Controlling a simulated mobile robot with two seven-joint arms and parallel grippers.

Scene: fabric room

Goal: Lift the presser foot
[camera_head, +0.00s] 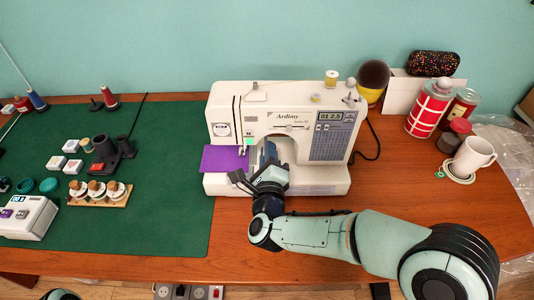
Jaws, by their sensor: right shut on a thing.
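A white sewing machine (285,122) stands at the middle of the table. A purple cloth (222,159) lies on the left part of its bed, reaching under the needle area. The presser foot is too small and partly hidden to make out clearly. My right gripper (264,165) reaches in from the lower right to the machine's throat, just right of the needle area. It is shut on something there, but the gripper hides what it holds. Only a bit of my left arm (60,295) shows at the bottom left edge; its gripper is not in view.
A green mat (170,200) covers the left of the table, with a wooden holder (100,194), a black stand (112,155) and a white box (27,218).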

